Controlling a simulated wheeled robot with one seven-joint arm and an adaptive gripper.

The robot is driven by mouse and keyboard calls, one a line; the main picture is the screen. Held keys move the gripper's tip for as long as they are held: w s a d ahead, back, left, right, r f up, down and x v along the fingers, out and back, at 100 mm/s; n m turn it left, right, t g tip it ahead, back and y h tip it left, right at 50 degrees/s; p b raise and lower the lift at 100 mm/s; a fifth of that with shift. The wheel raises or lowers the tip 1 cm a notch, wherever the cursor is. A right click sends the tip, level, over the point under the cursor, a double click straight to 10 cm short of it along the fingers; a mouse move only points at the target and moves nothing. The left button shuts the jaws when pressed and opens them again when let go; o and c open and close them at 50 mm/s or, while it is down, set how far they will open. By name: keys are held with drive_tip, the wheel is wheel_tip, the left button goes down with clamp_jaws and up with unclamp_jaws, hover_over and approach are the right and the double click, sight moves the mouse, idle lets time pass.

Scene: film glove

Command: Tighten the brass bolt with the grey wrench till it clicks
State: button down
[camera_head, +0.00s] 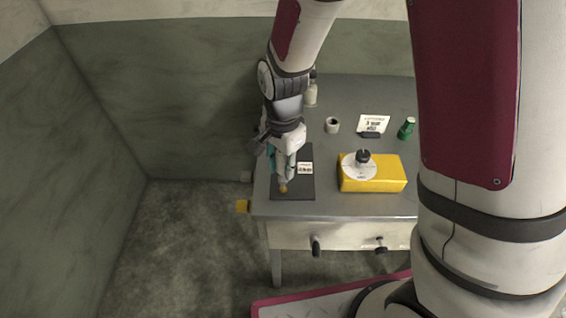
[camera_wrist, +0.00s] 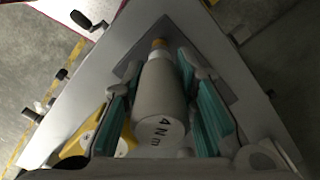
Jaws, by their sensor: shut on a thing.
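My gripper (camera_head: 284,172) is over the dark mat (camera_head: 305,158) at the left of the grey table. In the wrist view, its teal-padded fingers (camera_wrist: 166,85) are shut around a grey cylindrical body, the wrench (camera_wrist: 160,95), marked "4 N m". A small brass spot (camera_head: 283,188) also shows below my gripper in the head view. I cannot tell whether this is the bolt or part of the wrench.
A yellow block (camera_head: 392,176) with a white dial and black knob stands right of the mat. Behind are a small cup (camera_head: 332,125), a white card (camera_head: 373,123), a green bottle (camera_head: 407,128) and a pale bottle (camera_head: 310,94). Drawer handles (camera_head: 316,245) stick out in front.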

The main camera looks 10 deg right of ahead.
drive_tip(key=shift+f, duration=0.55)
drive_tip(key=shift+s+m+p, duration=0.1)
drive_tip(key=shift+m+p, duration=0.2)
drive_tip(key=shift+m, duration=0.2)
drive_tip(key=shift+m+p, duration=1.4)
drive_tip(key=shift+m, duration=0.9)
drive_tip(key=shift+m+p, duration=1.45)
drive_tip(key=shift+m, duration=1.75)
drive_tip(key=m+p, duration=0.1)
drive_tip(key=m, duration=0.4)
drive_tip(key=shift+m, duration=0.4)
drive_tip(key=m, duration=0.6)
drive_tip(key=shift+f, duration=0.1)
drive_tip(key=shift+p, duration=0.3)
